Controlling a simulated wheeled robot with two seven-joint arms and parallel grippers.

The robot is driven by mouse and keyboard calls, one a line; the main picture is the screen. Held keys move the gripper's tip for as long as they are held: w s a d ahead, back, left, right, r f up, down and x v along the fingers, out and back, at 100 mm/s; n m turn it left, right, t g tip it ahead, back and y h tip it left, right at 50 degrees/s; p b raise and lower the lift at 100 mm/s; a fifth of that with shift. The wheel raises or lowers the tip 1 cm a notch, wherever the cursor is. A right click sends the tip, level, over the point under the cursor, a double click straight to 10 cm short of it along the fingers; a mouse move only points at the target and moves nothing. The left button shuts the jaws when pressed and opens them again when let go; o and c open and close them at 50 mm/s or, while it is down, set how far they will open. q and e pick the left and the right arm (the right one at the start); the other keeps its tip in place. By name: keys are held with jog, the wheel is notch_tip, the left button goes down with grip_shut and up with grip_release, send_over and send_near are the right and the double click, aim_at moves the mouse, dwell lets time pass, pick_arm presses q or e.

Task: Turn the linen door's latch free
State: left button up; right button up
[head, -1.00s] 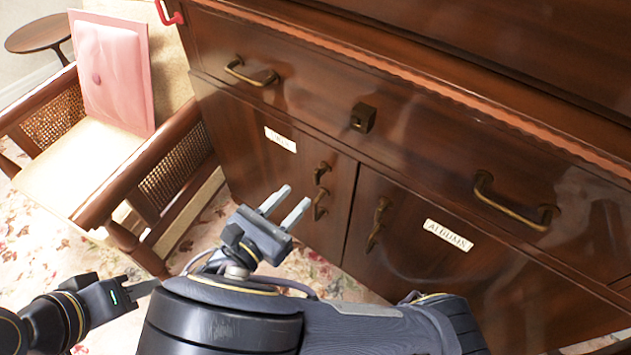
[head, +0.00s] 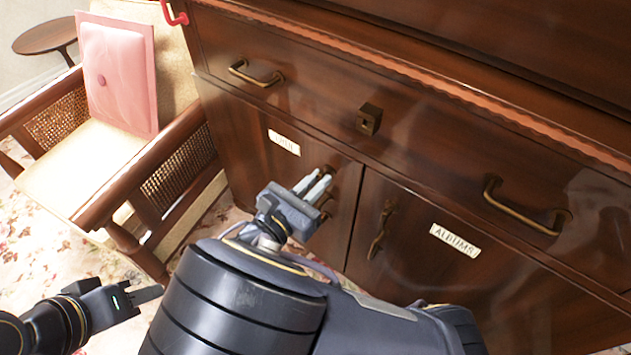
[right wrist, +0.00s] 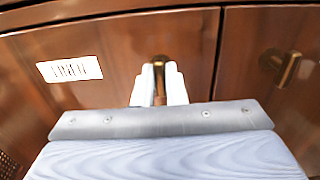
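The linen door (head: 262,178) is the left dark wooden cabinet door, and it is shut. Its white label (head: 284,142) reads LINEN in the right wrist view (right wrist: 69,69). The door's brass latch (right wrist: 159,61) is near its right edge, partly hidden by my fingers. My right gripper (head: 313,185) is at the latch, its two pale fingers close together. In the right wrist view they stand on either side of the latch's bar, which shows between them.
The albums door (head: 410,275) with its own brass latch (head: 382,230) is to the right. Above are a drawer with brass handles (head: 255,74) and a square knob (head: 369,118). A cane-sided armchair (head: 100,190) with a pink cushion stands close on the left.

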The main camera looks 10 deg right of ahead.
grip_shut()
jog(key=shift+s+d+f+m+b, duration=0.15)
jog(key=shift+m+b, duration=0.95)
jog(key=shift+m, duration=3.4)
jog(key=shift+s+a+f+m+b, duration=0.15)
jog(key=shift+m+b, duration=0.95)
jog(key=shift+m, duration=3.4)
jog(key=shift+w+d, duration=0.1)
jog(key=o, duration=0.7)
grip_release()
jog(key=shift+c, duration=0.2)
jog(key=shift+r, duration=0.1)
